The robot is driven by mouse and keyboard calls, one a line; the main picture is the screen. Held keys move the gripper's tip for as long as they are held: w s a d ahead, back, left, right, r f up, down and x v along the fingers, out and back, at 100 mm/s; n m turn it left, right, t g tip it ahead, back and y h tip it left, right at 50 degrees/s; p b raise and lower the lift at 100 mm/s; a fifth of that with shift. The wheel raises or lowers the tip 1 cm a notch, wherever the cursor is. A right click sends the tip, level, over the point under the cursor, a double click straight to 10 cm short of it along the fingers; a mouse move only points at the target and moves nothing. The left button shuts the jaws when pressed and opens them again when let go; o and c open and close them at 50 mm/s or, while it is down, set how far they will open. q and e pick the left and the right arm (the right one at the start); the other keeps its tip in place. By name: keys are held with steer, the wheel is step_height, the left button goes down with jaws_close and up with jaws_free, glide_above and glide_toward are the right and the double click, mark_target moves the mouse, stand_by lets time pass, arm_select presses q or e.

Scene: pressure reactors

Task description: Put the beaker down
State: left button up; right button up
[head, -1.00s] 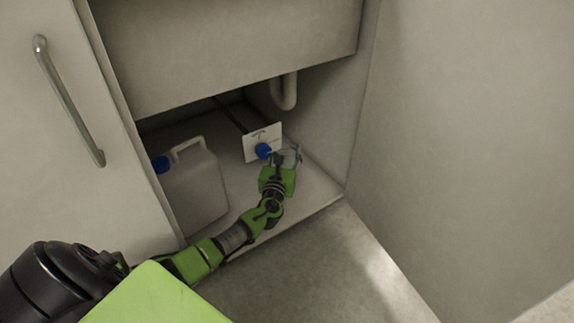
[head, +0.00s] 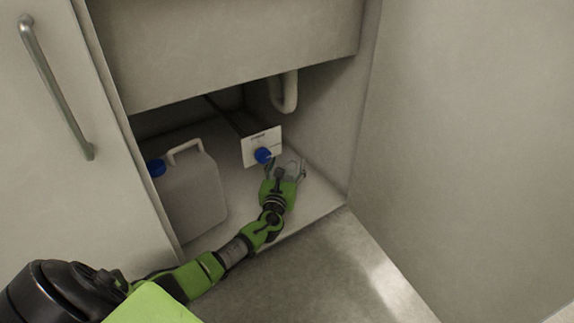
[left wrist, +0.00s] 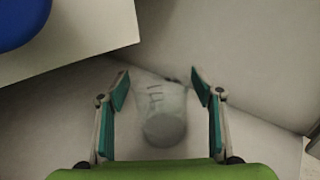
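The beaker (left wrist: 162,115) is clear glass with dark markings and stands on the cabinet floor in the left wrist view. My left gripper (left wrist: 160,88) is open, with one finger on each side of the beaker and a visible gap on both sides. In the head view my left gripper (head: 286,170) is low inside the cabinet, its fingers spread. The beaker is hard to make out there between the fingers. My right gripper is in neither view.
A white box with a blue knob (head: 263,155) is just behind and left of my left gripper. A jug with a blue cap (head: 192,195) stands farther left on the cabinet floor (head: 318,195). The side wall is close on the right, and a drain pipe (head: 287,95) hangs above.

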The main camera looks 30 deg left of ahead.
arm_select(q)
steer(key=shift+r, duration=0.1)
steer(key=shift+r+p, duration=0.15)
steer(key=shift+p, duration=0.15)
steer(key=p+v, duration=0.5)
steer(key=v, duration=0.6)
steer(key=shift+s+d, duration=0.15)
steer(key=shift+s, duration=0.1)
steer(key=shift+s+d, duration=0.1)
steer(key=shift+s, duration=0.1)
